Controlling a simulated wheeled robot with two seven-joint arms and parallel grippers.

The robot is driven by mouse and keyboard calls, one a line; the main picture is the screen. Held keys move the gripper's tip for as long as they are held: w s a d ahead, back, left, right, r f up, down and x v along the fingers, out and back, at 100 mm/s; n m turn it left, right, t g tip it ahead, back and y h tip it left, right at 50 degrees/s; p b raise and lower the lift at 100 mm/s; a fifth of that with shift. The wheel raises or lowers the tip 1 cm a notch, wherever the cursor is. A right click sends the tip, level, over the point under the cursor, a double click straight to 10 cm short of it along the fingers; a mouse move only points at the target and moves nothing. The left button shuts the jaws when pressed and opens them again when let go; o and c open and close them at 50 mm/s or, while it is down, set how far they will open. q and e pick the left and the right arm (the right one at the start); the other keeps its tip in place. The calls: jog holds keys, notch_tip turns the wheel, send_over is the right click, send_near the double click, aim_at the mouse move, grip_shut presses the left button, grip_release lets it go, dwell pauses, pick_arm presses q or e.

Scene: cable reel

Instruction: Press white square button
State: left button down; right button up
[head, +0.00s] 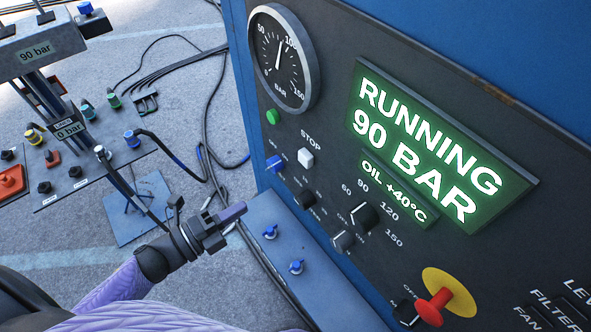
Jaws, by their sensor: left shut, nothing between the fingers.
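The white square button (305,158) sits on the dark panel of the blue machine, just below the word STOP. It is right of a blue knob and below the round gauge. My left gripper (234,215) is left of and below the button, in front of the machine's lower ledge. It is apart from the button, with its fingers closed together and nothing held. My right gripper does not show.
The lit display (425,150) reads RUNNING 90 BAR. A green button (272,117), a blue knob (275,163), black knobs (365,216) and a red emergency stop (436,308) surround it. Blue valves (296,267) stand on the ledge. Cables lie on the floor.

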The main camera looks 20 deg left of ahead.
aim_at(306, 168)
pick_arm(q)
jog(key=b+x, duration=0.2)
jog(key=x, duration=1.1)
jog(key=shift+w+d, duration=0.1)
jog(key=shift+d, duration=0.05)
jog(key=shift+w+d, duration=0.1)
jog(key=shift+w, duration=0.05)
jog(key=shift+w+d+r, duration=0.2)
jog(key=shift+w+d, duration=0.2)
jog(key=shift+w, duration=0.1)
